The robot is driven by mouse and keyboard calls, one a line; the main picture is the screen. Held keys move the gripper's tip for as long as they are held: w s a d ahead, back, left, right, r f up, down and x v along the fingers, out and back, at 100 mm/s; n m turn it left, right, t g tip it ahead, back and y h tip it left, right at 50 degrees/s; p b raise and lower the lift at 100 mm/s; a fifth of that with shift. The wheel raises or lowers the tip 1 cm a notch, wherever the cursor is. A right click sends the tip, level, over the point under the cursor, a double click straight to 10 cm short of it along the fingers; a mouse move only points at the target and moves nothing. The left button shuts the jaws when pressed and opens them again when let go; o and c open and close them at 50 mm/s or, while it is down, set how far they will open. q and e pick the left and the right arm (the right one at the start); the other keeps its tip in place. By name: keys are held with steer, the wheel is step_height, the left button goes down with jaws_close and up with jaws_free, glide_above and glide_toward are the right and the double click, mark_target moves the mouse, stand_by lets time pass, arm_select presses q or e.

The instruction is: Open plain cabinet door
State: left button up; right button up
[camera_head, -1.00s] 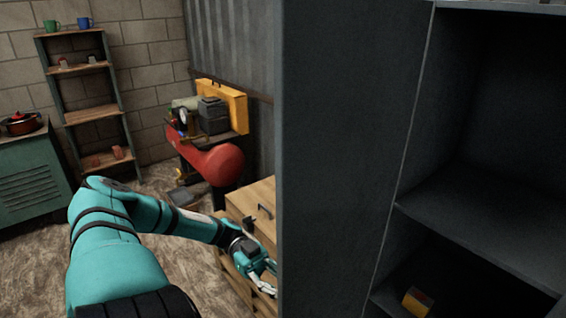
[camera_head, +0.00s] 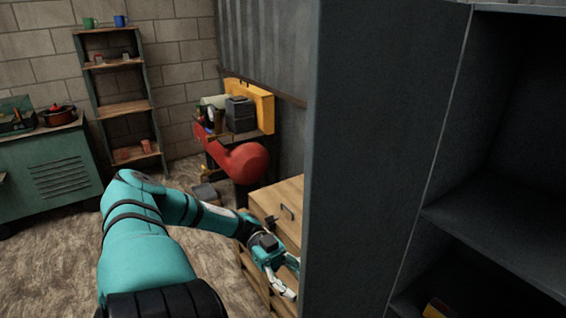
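A tall dark grey cabinet (camera_head: 375,150) fills the right half of the view, its side panel towards me and its shelves (camera_head: 505,225) open to sight at the right. I cannot tell whether a door is part of what shows. My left gripper (camera_head: 290,278) is at the cabinet's left edge, in front of a wooden drawer unit (camera_head: 277,207). Its fingers show partly, and its far part is cut off by the cabinet edge. Nothing is visibly held, but its opening is unclear. My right gripper is not in view.
A red and yellow machine (camera_head: 240,140) stands behind the drawer unit. The floor (camera_head: 60,270) at the left is clear.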

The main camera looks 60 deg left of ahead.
arm_select(q)
steer(key=a, duration=1)
steer(key=shift+s, duration=0.4)
steer(key=shift+a, duration=0.1)
